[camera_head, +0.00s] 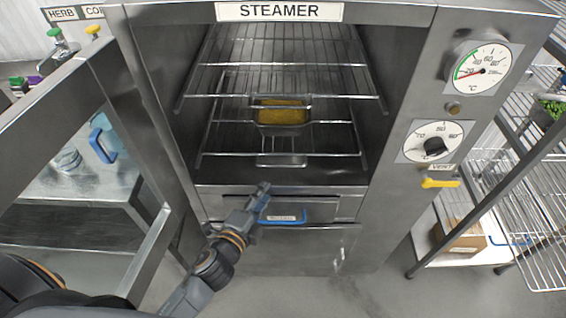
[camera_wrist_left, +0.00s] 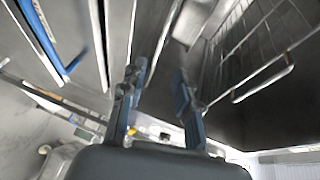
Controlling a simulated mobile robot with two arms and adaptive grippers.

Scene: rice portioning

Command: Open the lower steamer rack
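The steamer (camera_head: 405,70) stands ahead with its door (camera_head: 75,85) swung open to the left. Inside, the lower rack (camera_head: 225,153) is a wire shelf below the upper rack (camera_head: 345,97). A metal pan with yellow food (camera_head: 282,114) shows between the wires, apparently on the lower rack. My left gripper (camera_head: 262,190) is in front of the steamer's bottom sill, below and in front of the lower rack, not touching it. In the left wrist view its two fingers (camera_wrist_left: 158,80) are apart with nothing between them, and rack wires (camera_wrist_left: 262,83) show to the right. My right gripper is out of view.
A drawer with a blue handle (camera_head: 283,218) is below the chamber, close to my left gripper; the handle also shows in the left wrist view (camera_wrist_left: 40,32). A wire shelf unit (camera_head: 500,190) with a cardboard box (camera_head: 460,238) stands at right. The floor in front is clear.

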